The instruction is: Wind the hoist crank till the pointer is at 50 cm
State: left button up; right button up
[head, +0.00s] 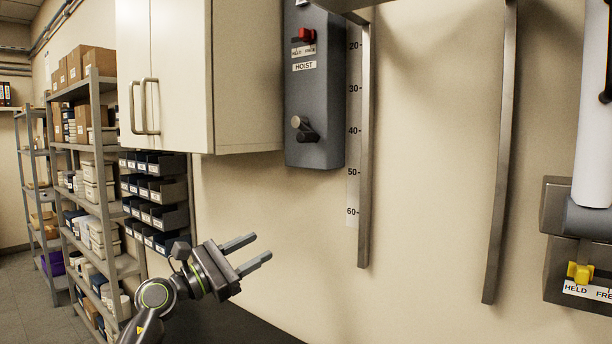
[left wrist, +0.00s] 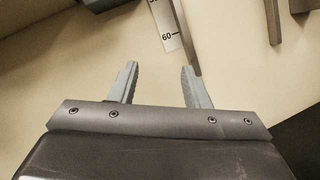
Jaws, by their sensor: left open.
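The grey hoist box (head: 314,95) is fixed to the wall in the head view, with a "HOIST" label. Its crank (head: 304,129), with a dark knob, is low on its front. A red switch (head: 306,36) above has a label below it that seems to read held and free. The white scale (head: 352,130) beside the box shows 20 to 60; its lower end also shows in the left wrist view (left wrist: 170,32). I cannot make out the pointer. My left gripper (head: 256,250) is open and empty, below and left of the crank, apart from it. My right gripper is not in view.
A white wall cabinet (head: 180,70) adjoins the hoist box on the left. Metal rails (head: 365,150) run down the wall right of the scale. A second unit with a yellow switch (head: 579,272) is at the far right. The wall below the hoist box is clear.

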pick_arm(q)
jog(key=s+d+r+m+g+y, duration=0.1)
jog(key=s+d+r+m+y, duration=0.15)
jog(key=r+m, duration=0.95)
jog(key=m+t+y, duration=0.2)
jog(key=y, duration=0.1)
send_near(300, 136)
jog(key=p+x, duration=0.8)
jog(key=x, duration=0.2)
jog(key=shift+w+d, duration=0.2)
jog(key=shift+w, duration=0.15)
jog(key=shift+w+d+f+p, duration=0.15)
jog(key=shift+w+d+p, duration=0.25)
jog(key=shift+w, duration=0.15)
grip_shut()
jog(key=shift+f, duration=0.1)
